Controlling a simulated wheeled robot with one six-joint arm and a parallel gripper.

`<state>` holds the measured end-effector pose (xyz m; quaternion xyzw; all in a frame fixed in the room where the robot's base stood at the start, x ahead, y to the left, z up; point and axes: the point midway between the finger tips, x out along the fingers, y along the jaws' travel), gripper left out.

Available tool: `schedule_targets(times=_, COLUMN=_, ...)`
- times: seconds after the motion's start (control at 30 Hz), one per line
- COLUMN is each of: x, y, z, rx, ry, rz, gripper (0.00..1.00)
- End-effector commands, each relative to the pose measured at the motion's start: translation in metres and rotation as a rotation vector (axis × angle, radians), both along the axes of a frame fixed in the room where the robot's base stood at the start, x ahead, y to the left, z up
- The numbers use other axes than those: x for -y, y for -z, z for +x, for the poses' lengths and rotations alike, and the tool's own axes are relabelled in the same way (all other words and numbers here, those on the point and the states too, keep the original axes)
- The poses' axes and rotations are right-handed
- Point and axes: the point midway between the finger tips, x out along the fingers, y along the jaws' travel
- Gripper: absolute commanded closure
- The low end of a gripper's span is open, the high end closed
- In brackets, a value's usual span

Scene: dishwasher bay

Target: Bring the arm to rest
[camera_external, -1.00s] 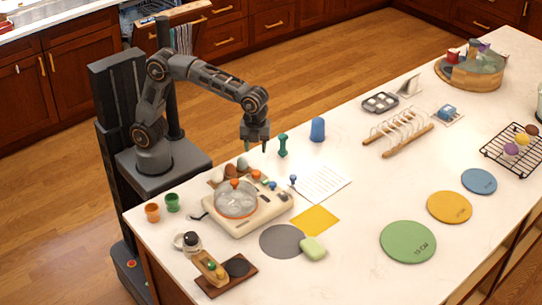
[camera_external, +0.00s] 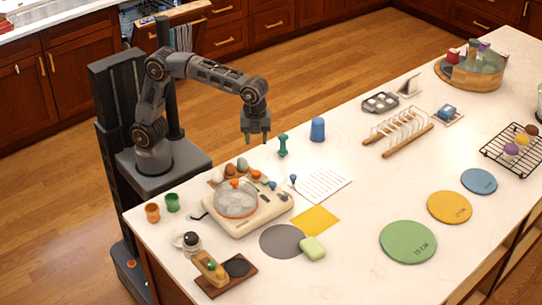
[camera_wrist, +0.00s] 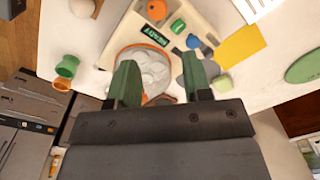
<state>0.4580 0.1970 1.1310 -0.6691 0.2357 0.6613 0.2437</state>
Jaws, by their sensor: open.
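In the wrist view, my gripper (camera_wrist: 162,85) is open over the cream appliance (camera_wrist: 180,25) with a clear, orange-rimmed lid. That appliance (camera_external: 272,208) stands on the counter below and in front of the gripper in the external view. The gripper touches nothing that I can see.
A teal egg-timer-shaped object (camera_external: 282,146) and a blue cup (camera_external: 317,130) stand right of the gripper. Eggs (camera_external: 242,165) sit behind the appliance. Orange (camera_external: 152,212) and green (camera_external: 172,203) cups stand at the left corner. A toast rack (camera_external: 398,133) is farther right.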

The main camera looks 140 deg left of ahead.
Motion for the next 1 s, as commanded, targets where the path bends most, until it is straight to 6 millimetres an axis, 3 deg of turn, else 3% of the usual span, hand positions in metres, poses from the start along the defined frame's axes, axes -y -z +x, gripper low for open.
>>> schedule_targets(times=0.07, x=-0.001, y=0.005, z=0.003, rx=0.016, ry=-0.106, rz=0.005, gripper=0.55)
schedule_targets(times=0.17, x=0.003, y=0.028, z=-0.005, rx=0.014, ry=-0.302, rz=0.000, gripper=0.55)
schedule_targets(times=0.23, x=0.017, y=0.037, z=-0.017, rx=0.034, ry=-0.448, rz=-0.001, gripper=0.55)
schedule_targets(times=0.5, x=0.118, y=0.059, z=-0.089, rx=0.177, ry=-0.822, rz=-0.045, gripper=0.55)
schedule_targets(times=0.73, x=0.172, y=0.070, z=-0.143, rx=0.263, ry=-0.789, rz=-0.099, gripper=0.55)
schedule_targets(times=1.0, x=0.195, y=0.056, z=-0.155, rx=0.330, ry=-0.696, rz=-0.135, gripper=0.55)
